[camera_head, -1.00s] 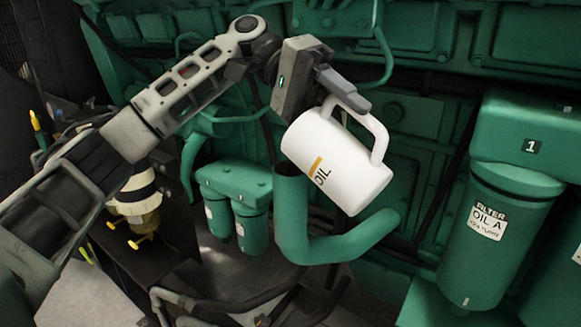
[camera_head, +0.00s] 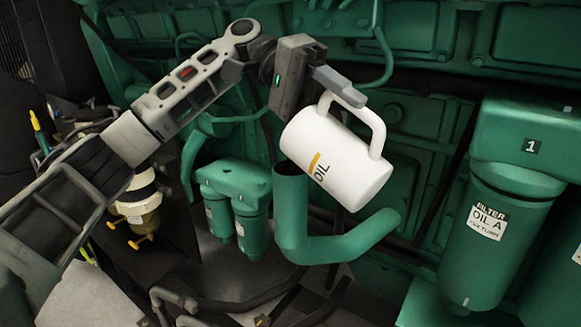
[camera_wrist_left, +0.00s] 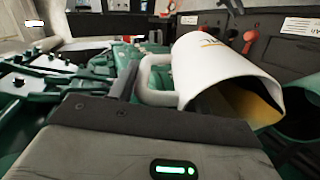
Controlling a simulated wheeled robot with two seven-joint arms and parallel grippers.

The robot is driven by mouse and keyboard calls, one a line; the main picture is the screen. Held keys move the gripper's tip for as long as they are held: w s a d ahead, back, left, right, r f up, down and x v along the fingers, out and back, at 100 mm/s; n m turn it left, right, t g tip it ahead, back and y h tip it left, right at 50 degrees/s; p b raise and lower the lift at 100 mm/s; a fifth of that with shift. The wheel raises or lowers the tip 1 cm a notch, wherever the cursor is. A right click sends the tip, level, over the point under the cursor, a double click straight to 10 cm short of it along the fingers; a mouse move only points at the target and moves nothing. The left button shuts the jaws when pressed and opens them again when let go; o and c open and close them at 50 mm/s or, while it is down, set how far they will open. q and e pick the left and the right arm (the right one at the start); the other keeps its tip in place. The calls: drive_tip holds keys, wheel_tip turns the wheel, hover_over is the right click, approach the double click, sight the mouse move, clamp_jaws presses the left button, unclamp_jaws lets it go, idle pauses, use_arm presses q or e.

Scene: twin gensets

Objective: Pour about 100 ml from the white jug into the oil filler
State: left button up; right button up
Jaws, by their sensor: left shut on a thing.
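My left gripper (camera_head: 328,84) is shut on the jug's handle. In the left wrist view the jug (camera_wrist_left: 215,70) shows amber oil (camera_wrist_left: 255,105) inside near its lip, and the dark filler opening (camera_wrist_left: 303,128) lies just beyond the lip. I cannot tell whether oil is running out. My right gripper is not in view.
A large green filter marked OIL A (camera_head: 492,240) stands at the right. Two small green filters (camera_head: 235,195) hang left of the pipe. A bowl with yellow taps (camera_head: 138,205) is further left. The green engine wall is close behind the jug.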

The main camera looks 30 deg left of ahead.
sight(364, 149)
use_arm(q)
drive_tip(key=shift+w+a+r+g+h, duration=0.1)
drive_tip(key=shift+a+r+g+h, duration=0.2)
drive_tip(key=shift+h, duration=0.1)
idle(0.6)
drive_tip(key=shift+s+d+f+t+y, duration=0.15)
drive_tip(key=shift+d+f+t+y, duration=0.05)
drive_tip(key=shift+d+f+y, duration=0.4)
drive_tip(key=shift+s+d+f+t+y, duration=0.2)
drive_tip(key=shift+d+f+y, duration=0.15)
drive_tip(key=shift+y, duration=0.35)
drive_tip(key=shift+d, duration=0.1)
drive_tip(key=shift+d+f, duration=0.15)
drive_tip(key=shift+f, duration=0.05)
drive_tip(key=shift+s+d+f+t+y, duration=0.15)
drive_tip(key=shift+d+t+y, duration=0.35)
drive_tip(key=shift+y, duration=0.6)
drive_tip(key=shift+d+f+y, duration=0.3)
drive_tip(key=shift+f+y, duration=0.15)
drive_tip(key=shift+y, duration=0.05)
drive_tip(key=shift+s, duration=0.1)
